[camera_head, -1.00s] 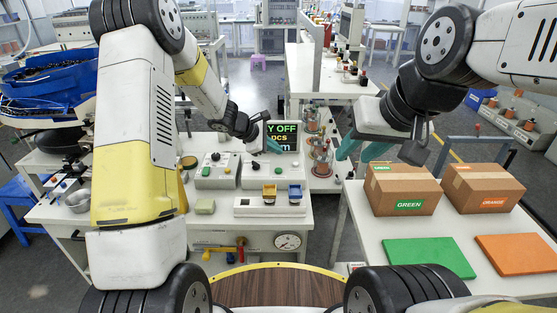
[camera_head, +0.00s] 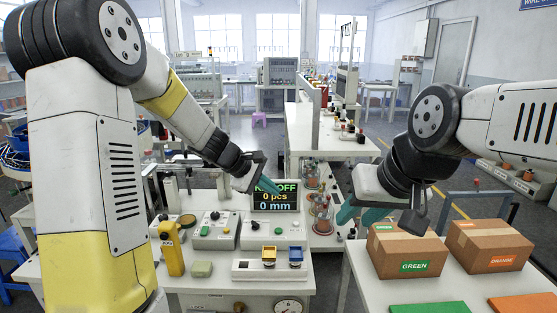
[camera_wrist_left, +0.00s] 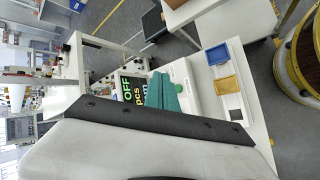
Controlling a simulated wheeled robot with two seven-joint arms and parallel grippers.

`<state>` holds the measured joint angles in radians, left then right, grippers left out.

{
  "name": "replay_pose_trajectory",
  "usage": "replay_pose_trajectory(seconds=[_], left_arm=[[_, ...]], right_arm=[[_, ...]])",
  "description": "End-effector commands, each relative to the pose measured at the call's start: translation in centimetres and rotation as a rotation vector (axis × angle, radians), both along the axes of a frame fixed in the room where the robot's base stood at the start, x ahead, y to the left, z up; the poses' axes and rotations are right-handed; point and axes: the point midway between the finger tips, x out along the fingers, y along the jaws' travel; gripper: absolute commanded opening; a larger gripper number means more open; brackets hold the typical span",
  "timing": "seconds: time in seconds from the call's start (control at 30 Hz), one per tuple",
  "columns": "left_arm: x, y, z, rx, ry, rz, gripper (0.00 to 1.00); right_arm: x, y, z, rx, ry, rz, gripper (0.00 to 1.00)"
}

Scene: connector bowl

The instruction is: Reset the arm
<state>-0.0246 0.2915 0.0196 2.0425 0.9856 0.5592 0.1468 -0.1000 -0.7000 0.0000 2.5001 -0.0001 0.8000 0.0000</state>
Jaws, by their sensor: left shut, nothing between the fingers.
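My left arm comes in from the left in the head view. Its gripper (camera_head: 268,185) is up in front of the display (camera_head: 275,202) and covers part of its top line. In the left wrist view the teal fingers (camera_wrist_left: 162,95) lie together with nothing between them, and the display (camera_wrist_left: 133,90) is partly hidden behind them. My right gripper (camera_head: 360,214) hangs beside the green-label box (camera_head: 408,249) in the head view. Its teal fingers are apart and look empty.
The workbench has a control box (camera_head: 216,230), a white tray with yellow and blue bins (camera_head: 268,268), and a yellow device (camera_head: 171,248). The orange-label box (camera_head: 490,246) stands on the right table, with a green mat (camera_head: 430,308) and an orange mat (camera_head: 520,304) in front.

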Motion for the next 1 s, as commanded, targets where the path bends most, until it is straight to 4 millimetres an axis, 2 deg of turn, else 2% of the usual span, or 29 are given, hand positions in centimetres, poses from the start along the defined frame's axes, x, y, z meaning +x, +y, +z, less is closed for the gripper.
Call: replay_pose_trajectory(seconds=[0.03,0.1,0.3,0.5,0.6,0.7,0.8,1.0], left_arm=[[-2.0,0.4,2.2,0.043,-0.051,-0.058,0.00],[-4.8,1.1,4.4,0.112,-0.113,-0.143,0.00],[-13.1,3.9,8.5,0.332,-0.272,-0.365,0.00],[-20.9,7.7,10.1,0.579,-0.398,-0.546,0.00],[-23.9,9.5,10.2,0.691,-0.441,-0.610,0.00],[-25.8,11.0,10.0,0.776,-0.466,-0.652,0.00],[-27.0,11.9,9.9,0.829,-0.478,-0.678,0.00],[-27.5,12.3,9.8,0.854,-0.481,-0.691,0.00]], right_arm=[[0.0,0.0,0.0,0.000,0.000,0.000,0.36],[0.0,0.0,0.0,0.000,0.000,0.000,0.36],[0.0,0.0,0.0,0.000,0.000,0.000,0.36],[0.0,0.0,0.0,0.000,0.000,0.000,0.36],[0.0,0.0,0.0,0.000,0.000,0.000,0.36],[0.0,0.0,0.0,0.000,0.000,0.000,0.36],[0.0,0.0,0.0,0.000,0.000,0.000,0.36],[0.0,0.0,0.0,0.000,0.000,0.000,0.36]])
